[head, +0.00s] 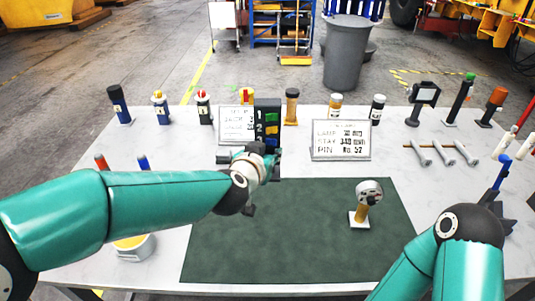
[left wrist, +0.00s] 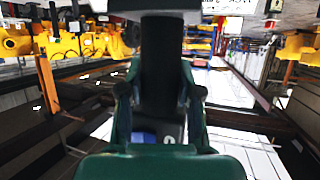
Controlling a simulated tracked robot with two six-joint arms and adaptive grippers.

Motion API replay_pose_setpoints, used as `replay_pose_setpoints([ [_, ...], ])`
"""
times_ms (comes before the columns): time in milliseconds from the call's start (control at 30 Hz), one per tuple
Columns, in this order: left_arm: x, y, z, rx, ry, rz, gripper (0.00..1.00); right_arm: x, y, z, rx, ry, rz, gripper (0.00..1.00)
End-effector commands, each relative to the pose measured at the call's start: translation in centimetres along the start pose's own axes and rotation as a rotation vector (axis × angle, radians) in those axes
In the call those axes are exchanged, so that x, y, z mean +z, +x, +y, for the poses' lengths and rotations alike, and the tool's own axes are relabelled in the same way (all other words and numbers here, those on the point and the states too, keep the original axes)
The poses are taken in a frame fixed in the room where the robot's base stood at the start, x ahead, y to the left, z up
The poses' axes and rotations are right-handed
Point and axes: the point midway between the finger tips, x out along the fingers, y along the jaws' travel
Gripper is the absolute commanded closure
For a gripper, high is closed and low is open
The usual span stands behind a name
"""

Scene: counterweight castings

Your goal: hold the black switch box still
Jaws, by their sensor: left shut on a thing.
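The black switch box (head: 267,112) stands upright at the back of the table, with white numbers and coloured switches on its front. My left gripper (head: 262,163) is at the lower part of the box and shut on it. In the left wrist view, a dark upright body (left wrist: 161,65) fills the space between the fingers of my left gripper (left wrist: 160,95), with a blue patch and a white mark low on it. The arm and gripper hide the lower part of the box in the head view. My right arm shows at the lower right, but its gripper cannot be made out.
Two white sign boards (head: 238,125) (head: 341,141) stand beside the box. A green mat (head: 300,245) covers the middle front, with a gauge on a stand (head: 365,200) on it. Several coloured-topped cylinders line the back edge. Silver bolts (head: 442,153) lie at the right.

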Motion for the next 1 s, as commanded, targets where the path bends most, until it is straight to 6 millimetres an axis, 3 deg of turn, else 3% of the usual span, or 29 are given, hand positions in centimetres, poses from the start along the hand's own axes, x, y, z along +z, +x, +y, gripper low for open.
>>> replay_pose_setpoints([
  [1000,4.2,1.8,-0.1,-0.002,-0.001,0.003,1.00,0.0,3.7,1.3,0.000,0.000,0.000,0.60],
])
